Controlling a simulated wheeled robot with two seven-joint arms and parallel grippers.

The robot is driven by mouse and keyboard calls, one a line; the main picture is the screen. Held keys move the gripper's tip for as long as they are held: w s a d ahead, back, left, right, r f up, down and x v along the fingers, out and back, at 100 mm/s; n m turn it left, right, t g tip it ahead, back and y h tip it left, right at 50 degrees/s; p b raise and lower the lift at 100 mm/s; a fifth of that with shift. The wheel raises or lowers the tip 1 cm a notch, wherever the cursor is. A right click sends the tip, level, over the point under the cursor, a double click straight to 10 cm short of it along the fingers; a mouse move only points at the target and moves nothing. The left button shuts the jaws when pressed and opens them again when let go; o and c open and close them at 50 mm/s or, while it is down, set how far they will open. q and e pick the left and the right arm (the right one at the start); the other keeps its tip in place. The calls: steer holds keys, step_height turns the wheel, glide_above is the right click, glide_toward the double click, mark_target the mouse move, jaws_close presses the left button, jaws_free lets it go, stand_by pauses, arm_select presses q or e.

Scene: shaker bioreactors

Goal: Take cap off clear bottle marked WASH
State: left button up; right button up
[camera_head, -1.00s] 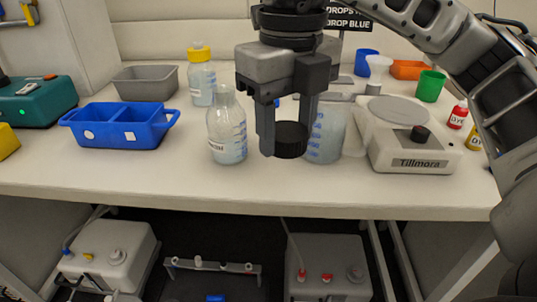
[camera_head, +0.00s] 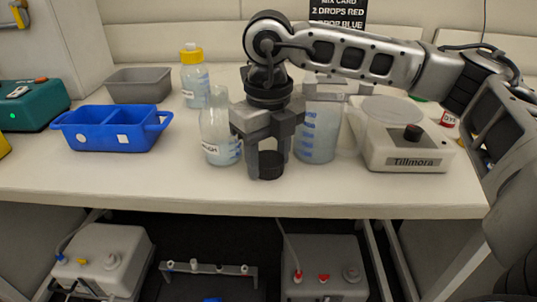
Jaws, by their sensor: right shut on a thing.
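The clear bottle (camera_head: 216,135) with a white label, its word only partly readable, stands upright on the table with its neck open and no cap on it. It holds pale blue liquid. My right gripper (camera_head: 268,157) is in front and to the right of the bottle, pointing down, and hides part of its right side. It is shut on a black cap (camera_head: 271,166), low over the front of the table. I cannot tell whether the cap touches the tabletop. My left gripper is not in view.
A graduated beaker (camera_head: 317,138) stands just right of my gripper, and a Tillmora scale (camera_head: 408,158) further right. A blue two-part tray (camera_head: 112,137), a grey bin (camera_head: 139,86) and a yellow-capped bottle (camera_head: 194,80) are left. The front table strip is clear.

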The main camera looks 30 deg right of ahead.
mark_target(269, 159)
steer(key=shift+f, duration=0.15)
steer(key=o, duration=1.1)
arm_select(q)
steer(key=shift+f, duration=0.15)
arm_select(e)
steer(key=shift+r, duration=0.3)
arm_select(q)
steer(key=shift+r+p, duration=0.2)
steer(key=shift+p, duration=0.3)
arm_select(e)
steer(key=shift+r, duration=5.9)
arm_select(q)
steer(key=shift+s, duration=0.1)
arm_select(e)
steer(key=shift+s, duration=0.1)
